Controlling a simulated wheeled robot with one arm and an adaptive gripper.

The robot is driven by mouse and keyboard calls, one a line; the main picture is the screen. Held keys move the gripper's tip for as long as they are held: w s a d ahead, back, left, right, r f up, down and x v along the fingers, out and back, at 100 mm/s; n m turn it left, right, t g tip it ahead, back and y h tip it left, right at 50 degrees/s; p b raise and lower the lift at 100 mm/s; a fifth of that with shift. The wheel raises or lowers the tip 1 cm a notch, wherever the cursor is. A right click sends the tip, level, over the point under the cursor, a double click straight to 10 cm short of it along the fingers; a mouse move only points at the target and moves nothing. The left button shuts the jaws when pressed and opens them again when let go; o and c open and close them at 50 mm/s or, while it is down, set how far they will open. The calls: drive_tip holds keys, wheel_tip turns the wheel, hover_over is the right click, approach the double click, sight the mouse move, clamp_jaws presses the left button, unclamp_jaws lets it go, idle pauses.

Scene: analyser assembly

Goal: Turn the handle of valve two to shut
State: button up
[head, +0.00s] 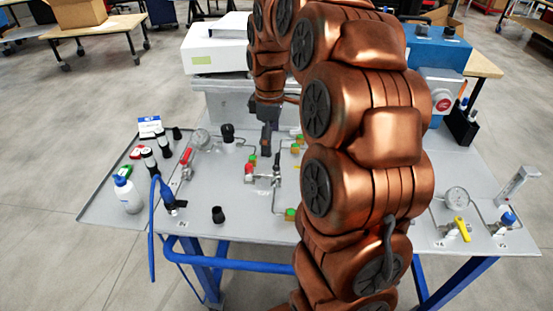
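Several valves stand on the grey panel table (240,215). A red-handled valve (186,156) is at the left. A small metal valve (277,172) stands among red and green fittings near the middle. A yellow-handled valve (462,228) and a blue-topped valve (508,218) are at the right. The labels are too small to read, so I cannot tell which is valve two. My gripper (267,150) points down above the middle of the panel, just behind the small metal valve. Its fingers are dark and small, and I cannot tell whether they are open. My arm hides the panel's centre right.
A gauge (200,139) stands behind the red valve, and another gauge (457,198) is at the right. A white bottle (127,194) and a blue hose (152,240) are at the left. A white instrument (216,50) and a blue box (438,47) stand behind.

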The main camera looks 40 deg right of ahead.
sight(277, 161)
drive_tip(key=shift+n, duration=0.4)
drive_tip(key=d, duration=0.1)
drive_tip(key=w+d, duration=0.1)
drive_tip(key=w+d+f, duration=0.1)
drive_tip(key=shift+d+f, duration=0.1)
drive_tip(key=shift+d, duration=0.15)
drive_tip(key=shift+f, duration=0.15)
drive_tip(key=shift+f+p, duration=0.55)
drive_tip(key=shift+f, duration=3.15)
drive_tip(key=shift+c, duration=0.3)
drive_tip(key=c, duration=1.1)
drive_tip(key=shift+c, duration=0.2)
